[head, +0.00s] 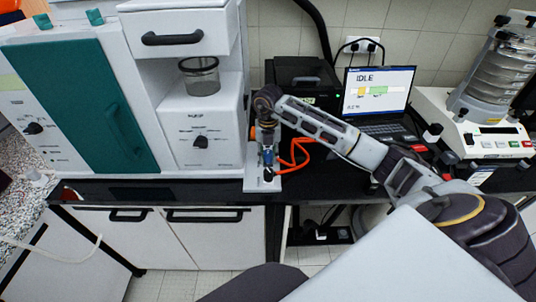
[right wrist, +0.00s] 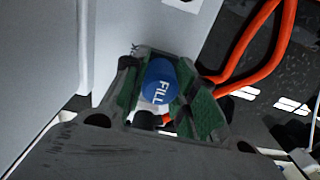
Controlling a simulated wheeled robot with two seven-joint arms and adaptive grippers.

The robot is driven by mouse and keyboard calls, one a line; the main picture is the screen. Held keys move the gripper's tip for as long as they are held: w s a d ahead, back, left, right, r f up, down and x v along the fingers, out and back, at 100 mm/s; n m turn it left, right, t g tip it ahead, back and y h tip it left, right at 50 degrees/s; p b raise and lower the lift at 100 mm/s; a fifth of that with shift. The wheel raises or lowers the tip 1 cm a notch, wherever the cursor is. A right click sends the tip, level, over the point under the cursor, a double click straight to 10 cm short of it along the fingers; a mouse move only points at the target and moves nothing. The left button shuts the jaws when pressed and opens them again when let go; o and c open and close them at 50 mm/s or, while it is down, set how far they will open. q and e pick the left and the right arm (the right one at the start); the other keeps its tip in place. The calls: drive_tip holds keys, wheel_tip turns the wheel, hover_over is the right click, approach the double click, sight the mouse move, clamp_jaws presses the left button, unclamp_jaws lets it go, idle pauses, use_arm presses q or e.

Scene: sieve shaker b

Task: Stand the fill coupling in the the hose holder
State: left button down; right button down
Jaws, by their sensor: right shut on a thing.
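The fill coupling has a blue cap lettered "FILL" (right wrist: 160,82). In the head view it shows as a small blue piece (head: 268,157) below my right gripper (head: 267,142). My right gripper is shut on it, with the green finger pads on either side of the cap in the right wrist view (right wrist: 167,95). A narrow pale stand (head: 252,184), which looks like the hose holder, is directly under and beside the coupling at the counter's front edge. The gripper hides the coupling's lower end, so I cannot tell whether it is seated. My left gripper is not in view.
An orange hose (head: 299,152) curves to the right of the gripper. A white and teal machine (head: 200,115) stands close on the left. A laptop (head: 378,95), a black box (head: 305,80) and a sieve shaker (head: 490,135) stand on the black counter to the right.

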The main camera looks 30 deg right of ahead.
drive_tip(key=c, duration=1.1)
unclamp_jaws()
drive_tip(key=shift+o, duration=0.2)
wheel_tip(320, 180, up, 12)
idle(0.4)
